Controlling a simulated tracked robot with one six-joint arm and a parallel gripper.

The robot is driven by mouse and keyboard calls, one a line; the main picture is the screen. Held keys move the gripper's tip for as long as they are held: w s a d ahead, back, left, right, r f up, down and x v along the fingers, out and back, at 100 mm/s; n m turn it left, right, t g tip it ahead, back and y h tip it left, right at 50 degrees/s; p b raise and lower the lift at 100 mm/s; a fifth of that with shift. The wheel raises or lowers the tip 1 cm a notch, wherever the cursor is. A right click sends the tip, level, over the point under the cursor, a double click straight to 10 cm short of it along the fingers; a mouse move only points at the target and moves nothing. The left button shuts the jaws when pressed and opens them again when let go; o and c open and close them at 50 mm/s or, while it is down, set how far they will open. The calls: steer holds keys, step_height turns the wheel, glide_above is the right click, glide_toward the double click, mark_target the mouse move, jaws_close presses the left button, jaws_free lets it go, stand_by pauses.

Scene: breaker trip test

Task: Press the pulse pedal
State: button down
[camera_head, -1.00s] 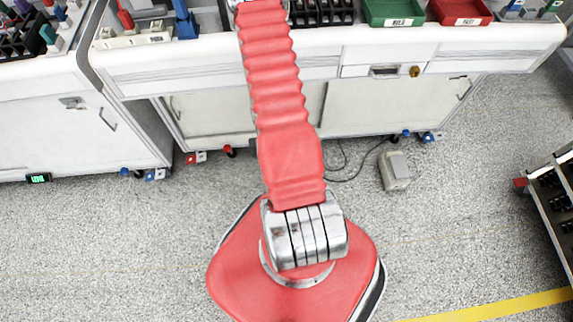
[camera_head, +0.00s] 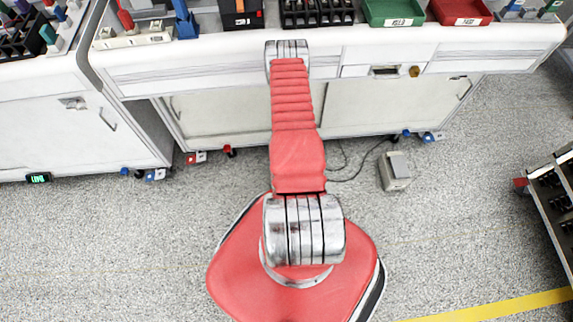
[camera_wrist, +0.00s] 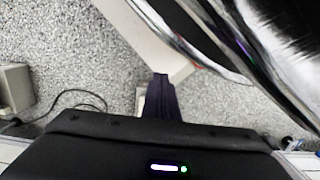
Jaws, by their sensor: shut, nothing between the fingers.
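The pulse pedal appears to be the small grey box (camera_head: 394,171) on the floor in front of the bench, right of my arm, with a dark cable running from it. It also shows in the wrist view as a grey box (camera_wrist: 14,90) at the left edge. My gripper (camera_wrist: 160,80) shows in the wrist view as dark purple fingers, shut and empty, above the floor and well apart from the box. In the head view my gripper is hidden by my arm. Part of a small pale object behind the fingers is unclear.
The white bench (camera_head: 250,75) with drawers and bins stands across the back. A dark rack (camera_head: 555,200) is at the right edge. Speckled floor around the box is clear, apart from the cable (camera_head: 345,175). A yellow floor line (camera_head: 490,307) crosses lower right.

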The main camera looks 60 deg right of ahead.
steer(key=w+d+f+t+h, duration=0.3)
steer(key=w+d, duration=0.2)
steer(key=d, duration=0.1)
steer(key=shift+d+h, duration=0.3)
steer(key=shift+d, duration=0.1)
steer(key=shift+f, duration=0.1)
steer(key=shift+s+a+f+x, duration=0.1)
steer(key=shift+s+a+x, duration=0.1)
steer(key=shift+x, duration=2.1)
steer(key=shift+s+a+f+x, duration=0.1)
steer(key=shift+a+x, duration=0.05)
steer(key=shift+x, duration=2.1)
steer(key=shift+s+a+x, duration=0.1)
steer(key=shift+a+x, duration=0.1)
steer(key=shift+x, duration=2.1)
steer(key=shift+f, duration=0.1)
